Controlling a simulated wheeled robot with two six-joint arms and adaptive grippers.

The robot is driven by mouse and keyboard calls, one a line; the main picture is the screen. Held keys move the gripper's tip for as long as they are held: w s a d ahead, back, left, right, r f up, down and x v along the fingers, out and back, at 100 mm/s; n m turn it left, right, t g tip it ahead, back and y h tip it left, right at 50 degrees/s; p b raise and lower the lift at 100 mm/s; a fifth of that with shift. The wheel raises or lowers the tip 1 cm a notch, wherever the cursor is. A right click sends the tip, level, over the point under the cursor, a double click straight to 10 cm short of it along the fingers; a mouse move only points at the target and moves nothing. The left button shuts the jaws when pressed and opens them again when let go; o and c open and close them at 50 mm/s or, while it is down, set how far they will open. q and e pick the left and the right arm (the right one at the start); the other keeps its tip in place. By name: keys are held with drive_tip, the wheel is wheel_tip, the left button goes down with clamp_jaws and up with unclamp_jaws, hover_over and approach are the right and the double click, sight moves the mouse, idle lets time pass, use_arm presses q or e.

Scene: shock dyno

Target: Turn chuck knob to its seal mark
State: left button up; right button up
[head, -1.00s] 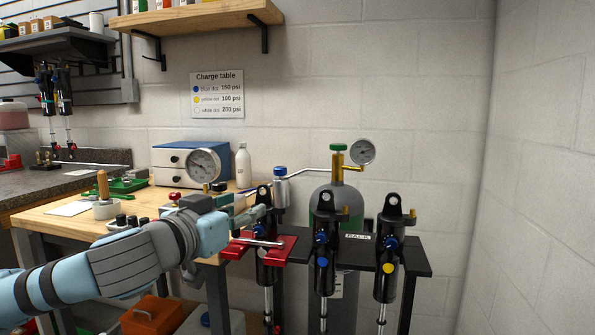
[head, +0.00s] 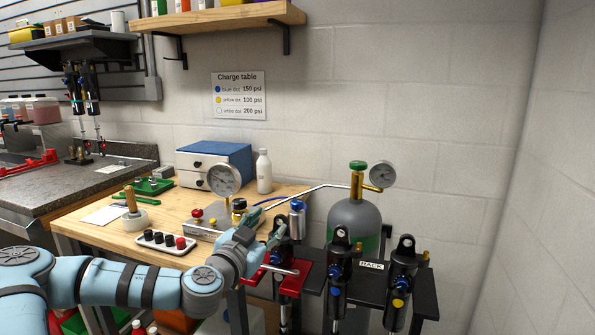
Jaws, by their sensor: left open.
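No seal mark can be made out on the knob at this size. My left gripper (head: 277,240) is open, in front of the clamped shock's upper end and below and left of the knob. Its fingers partly hide the shock, and I cannot tell whether they touch it. My right gripper is out of view.
Two shocks (head: 338,275) (head: 401,285) hang in the black rack (head: 425,296) at right. The green-valved gas bottle (head: 353,217) with its gauge (head: 383,175) stands behind. A gauge block (head: 205,226) and a cap tray (head: 164,242) sit on the wooden bench.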

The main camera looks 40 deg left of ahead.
sight(297, 201)
use_arm(q)
drive_tip(key=w+r+n, duration=0.1)
drive_tip(key=w, duration=0.1)
drive_tip(key=w+d+r+h+p, duration=0.1)
drive_tip(key=w, duration=0.2)
drive_tip(key=w+d+r+n, duration=0.1)
drive_tip(key=w, duration=0.2)
drive_tip(key=shift+w+d+r+n+t+h+p, duration=0.2)
drive_tip(key=shift+r+n+t+h+p, duration=0.1)
drive_tip(key=shift+r+h, duration=0.1)
drive_tip(key=shift+s+a, duration=0.15)
drive_tip(key=shift+s, duration=0.05)
drive_tip(key=shift+c, duration=0.4)
drive_tip(key=shift+f, duration=0.1)
drive_tip(key=c, duration=1)
drive_tip(key=shift+w+n+y+p, duration=0.1)
drive_tip(key=shift+n+y+p, duration=0.4)
drive_tip(key=shift+y+p, duration=0.25)
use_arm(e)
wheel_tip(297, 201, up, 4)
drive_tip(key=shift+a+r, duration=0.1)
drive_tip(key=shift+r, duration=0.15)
